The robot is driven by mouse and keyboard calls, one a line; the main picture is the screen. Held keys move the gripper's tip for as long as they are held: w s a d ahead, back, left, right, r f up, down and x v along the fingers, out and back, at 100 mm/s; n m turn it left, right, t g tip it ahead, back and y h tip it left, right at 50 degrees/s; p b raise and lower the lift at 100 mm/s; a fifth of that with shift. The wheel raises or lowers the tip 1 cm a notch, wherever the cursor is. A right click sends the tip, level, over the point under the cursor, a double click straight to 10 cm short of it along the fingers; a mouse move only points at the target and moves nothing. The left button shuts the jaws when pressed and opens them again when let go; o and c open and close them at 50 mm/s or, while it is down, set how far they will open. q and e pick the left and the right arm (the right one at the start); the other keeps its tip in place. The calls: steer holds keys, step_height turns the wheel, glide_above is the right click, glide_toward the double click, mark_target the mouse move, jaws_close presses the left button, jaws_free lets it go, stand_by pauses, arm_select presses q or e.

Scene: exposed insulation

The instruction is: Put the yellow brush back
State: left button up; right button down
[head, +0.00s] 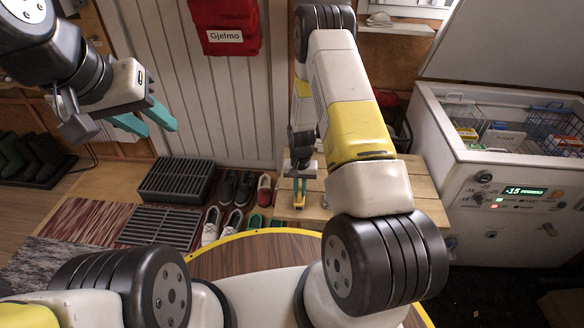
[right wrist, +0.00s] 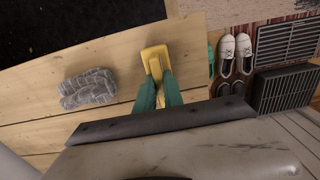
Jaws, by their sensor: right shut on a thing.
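The yellow brush (right wrist: 153,56) is between the teal fingertips of my right gripper (right wrist: 159,82) in the right wrist view. It also shows as a small yellow piece (head: 299,205) under the right gripper (head: 300,190) in the head view. The right gripper is shut on it, over the wooden bench (right wrist: 120,60). I cannot tell whether the brush touches the bench top. My left gripper (head: 150,120) is raised at the upper left of the head view. Its two teal fingers are apart with nothing between them.
Grey knitted items (right wrist: 88,88) lie on the bench left of the brush in the right wrist view. Shoes (head: 232,200) and black grates (head: 176,180) are on the floor left of the bench. An open chest freezer (head: 490,200) stands at the right. A red cloth bag (head: 226,20) hangs behind.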

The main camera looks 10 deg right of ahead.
steer(key=c, duration=1.5)
jaws_free()
steer(key=shift+f, duration=0.1)
steer(key=shift+o, duration=0.2)
step_height(320, 180, up, 12)
step_height(320, 180, up, 12)
steer(key=t, duration=0.1)
glide_above(300, 189)
steer(key=s, duration=0.1)
steer(key=s+a+r+n+t+y, duration=0.1)
steer(key=s+r, duration=0.2)
steer(key=r, duration=0.3)
steer(key=s+r+t, duration=0.1)
steer(key=s+r, duration=0.2)
steer(key=r, duration=0.3)
steer(key=s+r+n+t, duration=0.1)
steer(key=s+r, duration=0.5)
steer(key=s, duration=0.2)
steer(key=s+a+r+n+t+y, duration=0.1)
steer(key=s+r+t, duration=0.1)
steer(key=s+r, duration=0.4)
steer(key=s, duration=0.3)
steer(key=shift+s+a+r+n, duration=0.15)
steer(key=shift+s+r+n, duration=0.05)
steer(key=shift+r+n, duration=0.2)
